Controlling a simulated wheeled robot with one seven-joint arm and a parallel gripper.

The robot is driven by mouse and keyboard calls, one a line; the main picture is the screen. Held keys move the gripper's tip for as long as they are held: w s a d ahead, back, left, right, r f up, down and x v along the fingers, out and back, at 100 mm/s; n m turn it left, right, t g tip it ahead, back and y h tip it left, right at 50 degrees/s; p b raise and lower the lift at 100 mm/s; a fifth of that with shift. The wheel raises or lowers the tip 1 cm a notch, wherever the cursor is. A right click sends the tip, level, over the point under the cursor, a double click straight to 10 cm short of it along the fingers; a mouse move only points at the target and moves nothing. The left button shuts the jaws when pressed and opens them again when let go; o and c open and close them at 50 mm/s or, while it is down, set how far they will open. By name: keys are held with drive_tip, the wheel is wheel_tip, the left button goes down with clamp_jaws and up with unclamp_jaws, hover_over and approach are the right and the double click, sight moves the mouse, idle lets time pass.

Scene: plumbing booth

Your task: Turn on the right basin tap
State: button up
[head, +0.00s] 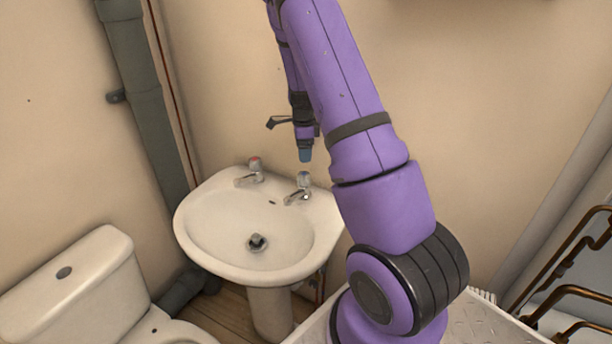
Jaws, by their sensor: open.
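The right basin tap (300,187) is a chrome tap with a blue-marked top, on the back right of the white basin (192,225). The left basin tap (251,171) is chrome with a red-marked top. My gripper (305,154) points down just above the right tap, and its bluish tips look apart from the tap's top. It is open and empty. The small picture of the jaws hides the exact gap between tips and tap.
A toilet (86,285) stands at the lower left. A grey waste pipe (141,85) runs down the wall behind the basin. Copper pipes (570,290) are at the far right. My arm covers the basin's right edge.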

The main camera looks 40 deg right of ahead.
sight(304, 174)
wheel_tip(304, 174, down, 11)
drive_tip(key=shift+r, duration=0.15)
idle(0.4)
drive_tip(key=c, duration=0.9)
